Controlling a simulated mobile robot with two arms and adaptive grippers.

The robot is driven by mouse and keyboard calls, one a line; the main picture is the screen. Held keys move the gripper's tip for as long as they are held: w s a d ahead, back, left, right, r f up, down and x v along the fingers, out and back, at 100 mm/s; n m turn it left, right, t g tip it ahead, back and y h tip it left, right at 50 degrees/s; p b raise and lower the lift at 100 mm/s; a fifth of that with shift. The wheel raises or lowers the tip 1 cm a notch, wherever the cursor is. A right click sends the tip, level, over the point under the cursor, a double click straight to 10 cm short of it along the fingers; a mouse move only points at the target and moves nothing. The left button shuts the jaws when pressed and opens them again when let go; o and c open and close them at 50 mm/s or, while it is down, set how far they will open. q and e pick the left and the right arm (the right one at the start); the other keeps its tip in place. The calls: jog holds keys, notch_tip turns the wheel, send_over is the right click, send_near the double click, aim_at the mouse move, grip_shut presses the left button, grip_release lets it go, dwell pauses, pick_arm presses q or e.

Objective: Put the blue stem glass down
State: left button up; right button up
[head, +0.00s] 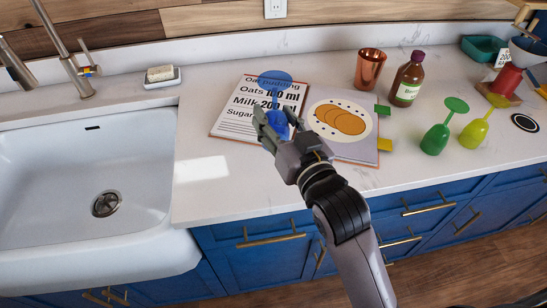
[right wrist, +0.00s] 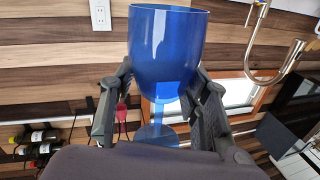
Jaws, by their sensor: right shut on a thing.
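The blue stem glass is upside down, its round foot (head: 275,77) uppermost and its bowl (head: 279,123) low between the fingers of my right gripper (head: 272,125). The gripper is shut on the bowl, with a finger on each side in the right wrist view, where the blue bowl (right wrist: 165,45) fills the middle. The glass is over the recipe board (head: 228,128) on the counter. The fingers hide part of the bowl, and I cannot tell whether its rim touches anything. My left gripper is not in view.
Green (head: 436,139) and yellow-green (head: 475,133) stem glasses stand inverted on the right. A copper cup (head: 369,70) and brown bottle (head: 407,80) stand behind the board. The sink (head: 85,175) is left. Bare counter (head: 215,195) lies in front of the board.

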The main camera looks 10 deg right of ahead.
notch_tip(320, 180, down, 12)
jog(key=shift+r+b, duration=0.25)
jog(key=shift+b, duration=0.2)
jog(key=shift+f, duration=0.1)
jog(key=o, duration=1.5)
jog(key=shift+c, duration=0.2)
jog(key=shift+o, duration=0.2)
